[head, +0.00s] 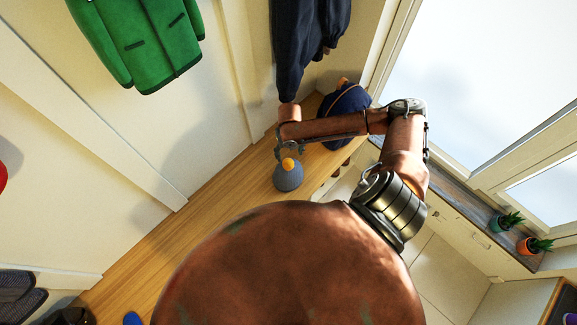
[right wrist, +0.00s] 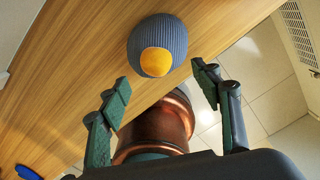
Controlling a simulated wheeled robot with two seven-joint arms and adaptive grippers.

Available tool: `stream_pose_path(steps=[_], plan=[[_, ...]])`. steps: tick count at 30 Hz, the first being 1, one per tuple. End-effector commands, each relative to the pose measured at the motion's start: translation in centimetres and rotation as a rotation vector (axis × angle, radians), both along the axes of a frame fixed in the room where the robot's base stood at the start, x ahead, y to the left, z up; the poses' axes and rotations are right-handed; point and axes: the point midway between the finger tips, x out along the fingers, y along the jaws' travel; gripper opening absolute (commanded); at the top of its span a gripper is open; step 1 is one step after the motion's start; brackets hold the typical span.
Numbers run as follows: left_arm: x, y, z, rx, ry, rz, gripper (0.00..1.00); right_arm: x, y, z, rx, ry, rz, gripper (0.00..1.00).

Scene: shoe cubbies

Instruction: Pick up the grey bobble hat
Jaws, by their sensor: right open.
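The grey bobble hat (head: 288,179) sits on the wooden bench top, its orange bobble facing up. In the right wrist view the ribbed grey-blue hat (right wrist: 172,32) lies just beyond the fingertips, with the bobble towards the camera. My right gripper (head: 288,151) is above the hat in the head view. In the right wrist view its two fingers (right wrist: 160,78) are spread apart with nothing between them, and it does not appear to touch the hat. My left gripper is not in view.
A dark blue bag (head: 343,103) stands on the bench (head: 226,189) behind my right arm. A dark garment (head: 305,38) and a green coat (head: 142,42) hang above. Potted plants (head: 508,221) stand on the right-hand sill. The bench left of the hat is mostly clear.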

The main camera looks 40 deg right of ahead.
Motion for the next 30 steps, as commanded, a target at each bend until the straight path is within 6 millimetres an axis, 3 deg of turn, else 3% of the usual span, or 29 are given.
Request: stream_pose_path(steps=[15,25,30], plan=[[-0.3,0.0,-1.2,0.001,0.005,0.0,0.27,0.0,0.7,-6.6,0.0,0.001,-0.002,0.58],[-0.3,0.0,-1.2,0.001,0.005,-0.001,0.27,0.0,0.7,-7.2,0.001,-0.001,-0.001,0.58],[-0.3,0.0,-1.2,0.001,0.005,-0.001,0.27,0.0,0.7,-7.2,0.001,-0.001,-0.001,0.47]])
